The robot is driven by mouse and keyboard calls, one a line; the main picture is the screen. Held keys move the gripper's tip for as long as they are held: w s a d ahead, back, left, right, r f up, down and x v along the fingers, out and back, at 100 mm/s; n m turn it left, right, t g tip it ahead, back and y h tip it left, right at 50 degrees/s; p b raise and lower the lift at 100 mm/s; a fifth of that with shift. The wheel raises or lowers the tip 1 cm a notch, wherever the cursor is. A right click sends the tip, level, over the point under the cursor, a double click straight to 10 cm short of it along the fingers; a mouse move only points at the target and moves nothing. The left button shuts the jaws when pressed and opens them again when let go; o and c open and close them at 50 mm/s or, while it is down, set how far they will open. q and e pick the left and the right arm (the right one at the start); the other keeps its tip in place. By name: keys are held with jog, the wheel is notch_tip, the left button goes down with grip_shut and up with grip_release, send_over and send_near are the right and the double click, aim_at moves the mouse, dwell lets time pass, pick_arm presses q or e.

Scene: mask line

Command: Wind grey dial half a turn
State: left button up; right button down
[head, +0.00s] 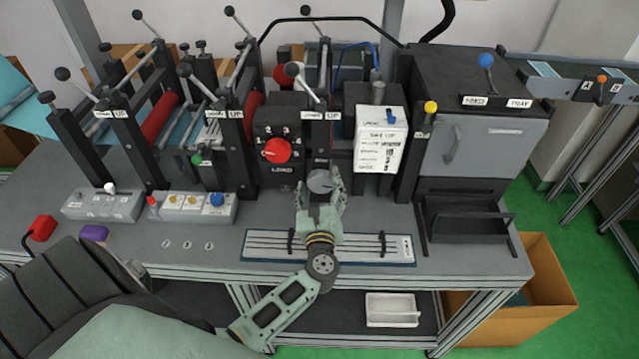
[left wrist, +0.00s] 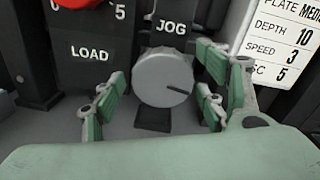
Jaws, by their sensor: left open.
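The grey dial (head: 320,182) is a round knob low on the front of the machine, under a label that reads JOG in the left wrist view. There the grey dial (left wrist: 162,78) shows a dark pointer line aimed to the right and slightly down. My left gripper (head: 322,194) is at the dial, fingers reaching up towards it. In the left wrist view the left gripper (left wrist: 155,108) is open, with pale green fingers on both sides of the dial. Gaps show between the fingers and the knob, so it seems untouched. My right gripper is not in view.
A red dial (head: 277,150) marked LOAD sits left of the grey one. A white settings card (head: 380,148) stands to the right. A ruled plate (head: 270,245) lies on the bench below my gripper. Button boxes (head: 190,206) stand at the left, and a black tray (head: 465,222) at the right.

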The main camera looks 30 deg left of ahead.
pick_arm(q)
jog(key=c, duration=1.1)
jog(key=shift+m, duration=0.4)
jog(key=m, duration=0.2)
jog(key=shift+m, duration=0.3)
jog(key=m, duration=0.3)
jog(key=shift+m, duration=0.4)
jog(key=m, duration=0.4)
jog(key=shift+w+r+m+t+p, duration=0.1)
jog(key=shift+m+t+p, duration=0.2)
jog(key=shift+t, duration=0.1)
jog(key=shift+d+m+h+p, duration=0.1)
jog(key=shift+m+h+p, duration=0.3)
jog(key=shift+m, duration=1.7)
jog(key=shift+w, duration=0.1)
